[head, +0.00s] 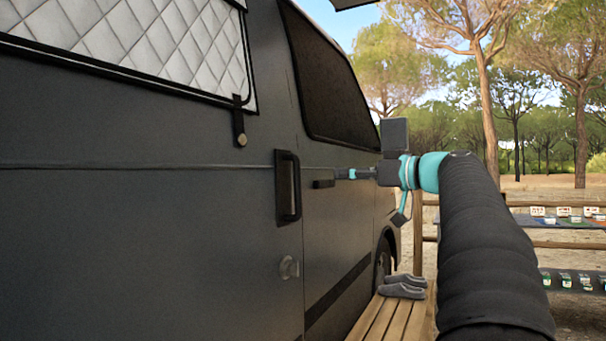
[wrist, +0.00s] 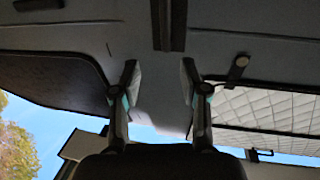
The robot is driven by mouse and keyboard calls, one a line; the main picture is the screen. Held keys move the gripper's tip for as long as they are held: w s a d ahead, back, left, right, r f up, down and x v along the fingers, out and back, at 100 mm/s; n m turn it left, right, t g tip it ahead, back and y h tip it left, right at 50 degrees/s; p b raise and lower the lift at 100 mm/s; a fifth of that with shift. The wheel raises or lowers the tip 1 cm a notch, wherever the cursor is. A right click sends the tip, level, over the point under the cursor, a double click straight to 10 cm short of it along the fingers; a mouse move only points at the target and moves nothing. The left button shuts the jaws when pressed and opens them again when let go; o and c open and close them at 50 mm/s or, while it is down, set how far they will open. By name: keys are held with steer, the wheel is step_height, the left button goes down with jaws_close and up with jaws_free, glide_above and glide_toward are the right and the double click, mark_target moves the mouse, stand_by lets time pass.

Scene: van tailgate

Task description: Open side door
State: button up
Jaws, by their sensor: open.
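The dark grey van's side door (head: 150,230) fills the left of the head view and looks shut, flush with the panel in front of it. Its black upright handle (head: 288,187) stands near the door's front edge. My gripper (head: 345,173) is to the right of this handle, apart from it, with its fingers pointing left toward the van. In the wrist view the two fingers (wrist: 160,80) are spread with nothing between them. The handle (wrist: 169,22) shows at the top middle there, beyond the fingertips and roughly in line with the gap.
A smaller front door handle (head: 324,184) sits close to my gripper in the head view. A wooden bench (head: 390,318) with grey slippers (head: 403,287) stands beside the van below. A wooden fence and display tables (head: 570,220) are at the right.

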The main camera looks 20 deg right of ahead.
mark_target(300, 175)
steer(key=x, duration=0.4)
steer(key=p+x, duration=0.1)
steer(key=x, duration=0.4)
steer(key=p+x, duration=0.1)
steer(key=x, duration=0.4)
steer(key=shift+a+f, duration=0.15)
steer(key=shift+a, duration=0.25)
steer(key=shift+s, duration=0.1)
jaws_close()
